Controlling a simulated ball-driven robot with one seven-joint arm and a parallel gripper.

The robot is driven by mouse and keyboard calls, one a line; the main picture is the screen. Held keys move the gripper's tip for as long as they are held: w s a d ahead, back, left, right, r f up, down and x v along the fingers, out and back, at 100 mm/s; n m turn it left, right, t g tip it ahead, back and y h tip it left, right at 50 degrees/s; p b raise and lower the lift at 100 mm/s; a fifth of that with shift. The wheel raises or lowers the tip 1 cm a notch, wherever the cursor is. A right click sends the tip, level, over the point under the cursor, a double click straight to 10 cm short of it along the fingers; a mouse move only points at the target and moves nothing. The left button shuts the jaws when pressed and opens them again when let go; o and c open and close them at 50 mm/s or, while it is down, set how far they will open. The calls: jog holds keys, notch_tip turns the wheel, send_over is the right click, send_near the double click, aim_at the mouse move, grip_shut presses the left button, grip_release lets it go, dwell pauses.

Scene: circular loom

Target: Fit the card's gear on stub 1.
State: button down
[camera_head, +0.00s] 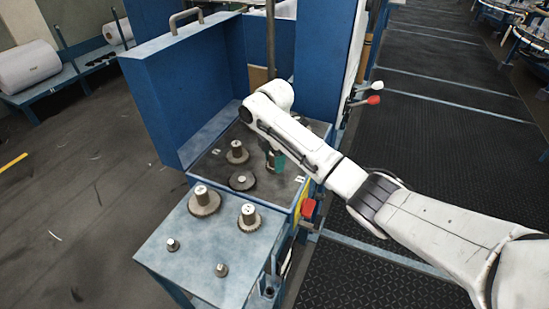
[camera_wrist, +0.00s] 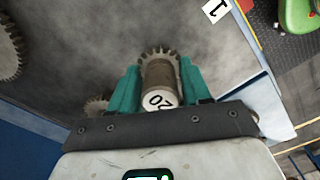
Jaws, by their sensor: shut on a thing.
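My gripper (camera_wrist: 155,92) has teal fingers shut on the hub of a toothed gear marked 20 (camera_wrist: 160,82). The hub's marked end faces the wrist camera and the teeth show beyond it. In the head view my gripper (camera_head: 275,160) is low over the right part of the dark machine top (camera_head: 265,190); the arm hides most of the held gear. A white tag marked 1 (camera_wrist: 215,10) lies on the surface beyond the gear. I cannot see stub 1, nor tell whether the gear touches anything below. I cannot make out the card.
A hubbed gear (camera_head: 237,153) and a flatter gear (camera_head: 242,181) sit left of my gripper. A raised blue cover (camera_head: 180,90) stands behind. A red knob (camera_head: 309,207) is at right.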

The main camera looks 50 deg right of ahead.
jog(key=shift+f, duration=0.4)
jog(key=shift+c, duration=2.2)
grip_release()
notch_tip(320, 180, up, 11)
jog(key=shift+f+p, duration=0.1)
jog(key=shift+p, duration=0.5)
